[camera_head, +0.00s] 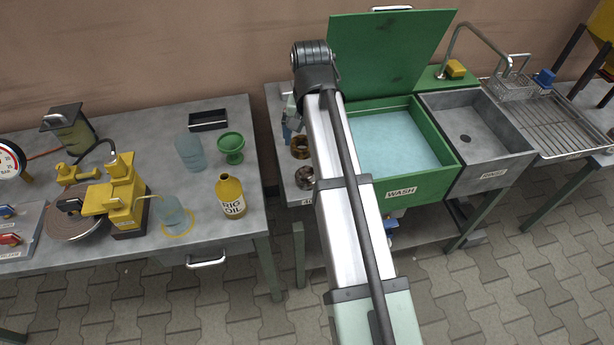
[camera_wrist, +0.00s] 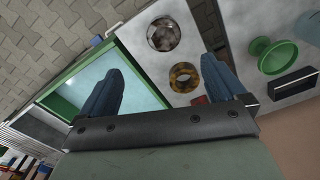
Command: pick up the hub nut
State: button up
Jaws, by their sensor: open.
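Two round, ring-like metal parts lie on the grey bench left of the wash tub. One is a bronze-brown ring (camera_wrist: 184,66) with a dark middle, also visible in the head view (camera_head: 299,147). The other is a larger grey-brown round part (camera_wrist: 152,34), also in the head view (camera_head: 303,178), partly behind my arm. I cannot tell for sure which is the hub nut. My gripper (camera_wrist: 162,64) is open, its blue fingers wide apart above the bench, with both parts showing between them and nothing held. In the head view my arm hides most of it.
A green wash tub (camera_head: 452,181) with a raised lid (camera_head: 390,50) stands right of the parts. A grey sink (camera_head: 505,172) adjoins it. The left bench holds a green cup (camera_head: 231,147), a black tray (camera_head: 208,125) and an oil bottle (camera_head: 230,190). A gap separates the benches.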

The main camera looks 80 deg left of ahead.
aim_at(307, 171)
jog(key=shift+s+a+f, duration=0.1)
jog(key=shift+s+f, duration=0.1)
jog(key=shift+f, duration=3.25)
jog(key=shift+s+a+f, duration=0.1)
jog(key=shift+s+f, duration=0.05)
jog(key=shift+f, duration=3.25)
jog(key=shift+c, duration=0.5)
jog(key=c, duration=1.2)
jog(key=shift+r, duration=0.15)
